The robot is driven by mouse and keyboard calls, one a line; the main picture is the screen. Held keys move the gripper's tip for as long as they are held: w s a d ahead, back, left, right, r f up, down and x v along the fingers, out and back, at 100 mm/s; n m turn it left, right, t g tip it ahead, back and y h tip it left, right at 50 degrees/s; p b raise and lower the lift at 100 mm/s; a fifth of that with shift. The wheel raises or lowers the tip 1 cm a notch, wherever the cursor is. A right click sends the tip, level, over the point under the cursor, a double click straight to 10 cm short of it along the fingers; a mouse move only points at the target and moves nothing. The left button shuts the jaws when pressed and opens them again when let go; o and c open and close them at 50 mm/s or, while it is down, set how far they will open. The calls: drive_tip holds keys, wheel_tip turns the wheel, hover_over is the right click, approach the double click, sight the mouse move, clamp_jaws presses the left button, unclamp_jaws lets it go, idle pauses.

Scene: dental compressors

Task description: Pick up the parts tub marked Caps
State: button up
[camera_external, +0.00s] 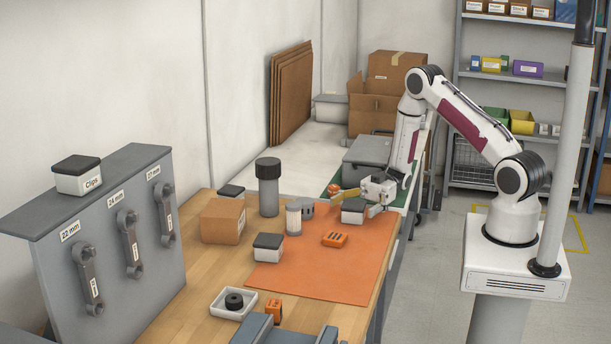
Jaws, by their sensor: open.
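Several small white tubs with black lids are in view, and no label reading Caps is legible. One tub (353,217) stands at the back of the orange mat, right at my gripper (354,203). My gripper is open, with its fingers around or just above that tub; I cannot tell whether they touch it. A second tub (267,254) stands at the mat's left edge, and a third tub (231,196) is partly hidden behind a cardboard box. A tub marked Clips (78,184) sits on top of the grey wrench panel.
The front of the orange mat (320,283) is clear.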

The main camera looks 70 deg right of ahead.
sight(354, 204)
drive_tip(key=c, duration=1.7)
drive_tip(key=shift+c, duration=0.6)
drive_tip(key=shift+r, duration=4.95)
